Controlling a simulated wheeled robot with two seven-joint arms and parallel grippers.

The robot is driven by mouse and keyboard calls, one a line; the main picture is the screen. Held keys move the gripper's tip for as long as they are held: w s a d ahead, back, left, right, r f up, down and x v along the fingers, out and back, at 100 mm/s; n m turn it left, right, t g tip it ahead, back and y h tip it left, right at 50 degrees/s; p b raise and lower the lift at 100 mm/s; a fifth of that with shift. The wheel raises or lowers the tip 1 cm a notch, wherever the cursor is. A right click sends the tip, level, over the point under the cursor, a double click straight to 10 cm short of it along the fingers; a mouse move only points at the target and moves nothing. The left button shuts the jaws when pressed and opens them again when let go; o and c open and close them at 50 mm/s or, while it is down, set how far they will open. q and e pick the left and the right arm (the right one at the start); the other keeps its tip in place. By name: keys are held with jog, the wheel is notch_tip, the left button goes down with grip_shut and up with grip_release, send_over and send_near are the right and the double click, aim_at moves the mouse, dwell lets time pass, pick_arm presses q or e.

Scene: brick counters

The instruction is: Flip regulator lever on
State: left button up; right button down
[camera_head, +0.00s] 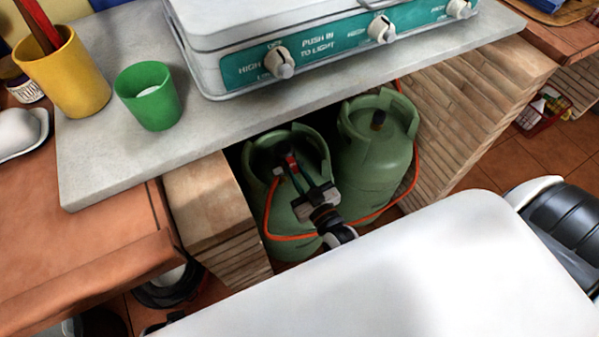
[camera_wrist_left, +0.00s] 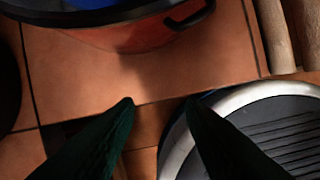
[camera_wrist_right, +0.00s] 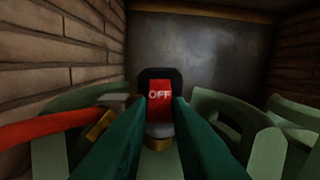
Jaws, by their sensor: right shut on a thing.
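The red regulator lever (camera_wrist_right: 159,96), marked OFF, stands in a black housing on top of the left green gas cylinder (camera_head: 288,218). In the head view the red regulator (camera_head: 290,162) shows small between my right fingertips. My right gripper (camera_wrist_right: 159,108) has a green finger on each side of the lever and is shut on it. My left gripper (camera_wrist_left: 159,103) is open and empty above the floor, its two dark green fingers apart. I cannot make it out in the head view.
A second green cylinder (camera_head: 372,155) stands close on the right. An orange hose (camera_head: 388,205) runs around both. Brick walls (camera_head: 465,110) flank the niche and a grey counter (camera_head: 125,155) overhangs it. A stove (camera_head: 300,30), a green cup (camera_head: 150,97) and a yellow cup (camera_head: 72,80) stand above.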

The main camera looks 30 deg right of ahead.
jog(key=c, duration=1.6)
grip_release()
jog(key=shift+s, duration=0.1)
